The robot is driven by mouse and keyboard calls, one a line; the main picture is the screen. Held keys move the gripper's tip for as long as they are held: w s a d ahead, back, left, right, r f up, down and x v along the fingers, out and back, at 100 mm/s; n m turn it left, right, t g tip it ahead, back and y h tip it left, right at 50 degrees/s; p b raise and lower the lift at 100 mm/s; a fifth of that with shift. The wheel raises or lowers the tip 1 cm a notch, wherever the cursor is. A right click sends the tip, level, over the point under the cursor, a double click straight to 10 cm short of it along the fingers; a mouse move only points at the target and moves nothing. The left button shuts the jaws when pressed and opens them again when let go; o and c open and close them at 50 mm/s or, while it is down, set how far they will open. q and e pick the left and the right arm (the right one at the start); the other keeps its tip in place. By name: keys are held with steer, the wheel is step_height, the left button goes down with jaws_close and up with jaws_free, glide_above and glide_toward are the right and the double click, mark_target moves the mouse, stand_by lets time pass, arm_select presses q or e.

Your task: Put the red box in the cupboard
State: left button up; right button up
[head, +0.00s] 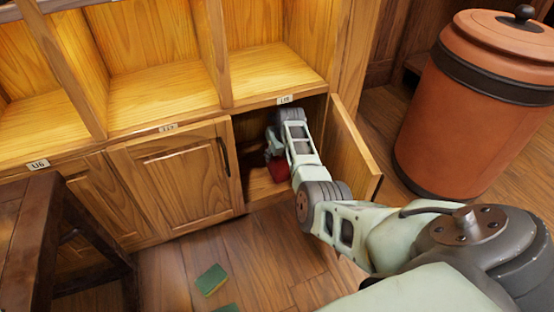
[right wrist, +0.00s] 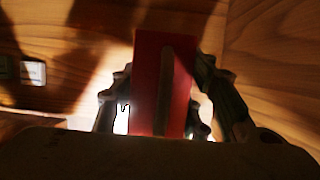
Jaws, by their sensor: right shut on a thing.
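The red box (head: 278,170) is inside the open lower cupboard (head: 254,182), partly hidden behind my right arm. In the right wrist view the red box (right wrist: 148,85) stands between the two fingers of my right gripper (right wrist: 160,105), with a dark stripe down its face. My right gripper (head: 274,148) is shut on it inside the cupboard. Whether the box touches the cupboard floor I cannot tell. The cupboard door (head: 352,150) stands open to the right of my arm. My left gripper is not in view.
A closed cupboard door (head: 180,175) with a dark handle is to the left. Open shelves run above. A large orange lidded jar (head: 475,110) stands at right. A dark wooden stool (head: 50,235) is at lower left. Green pieces (head: 211,280) lie on the floor.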

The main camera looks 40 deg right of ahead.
steer(key=shift+w, duration=0.1)
steer(key=shift+f, duration=0.15)
steer(key=o, duration=1.3)
steer(key=shift+c, duration=0.2)
